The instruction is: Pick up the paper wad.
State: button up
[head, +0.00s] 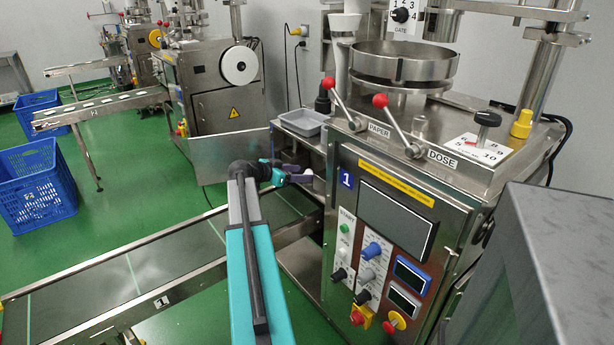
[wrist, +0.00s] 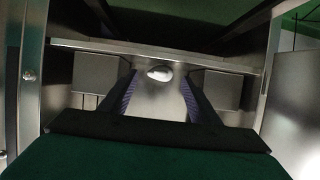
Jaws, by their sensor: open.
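The paper wad (wrist: 159,73) is a small white lump. In the wrist view it lies on a grey metal surface, ahead of and between the two dark fingers of my gripper (wrist: 158,88). The fingers stand apart on either side, with nothing between them but bare metal short of the wad. In the head view my gripper (head: 302,178) reaches into the recess at the left side of machine 1, and a small white spot shows at its tip. I cannot tell there whether this spot is the wad.
Machine 1 (head: 385,240) stands close on the right, with its panel of knobs and red-tipped levers. A grey tray (head: 303,122) sits on a ledge above my gripper. The conveyor (head: 110,275) runs left below my arm. Metal walls flank the recess in the wrist view.

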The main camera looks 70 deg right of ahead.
jog(key=shift+x, duration=1.15)
jog(key=c, duration=1.1)
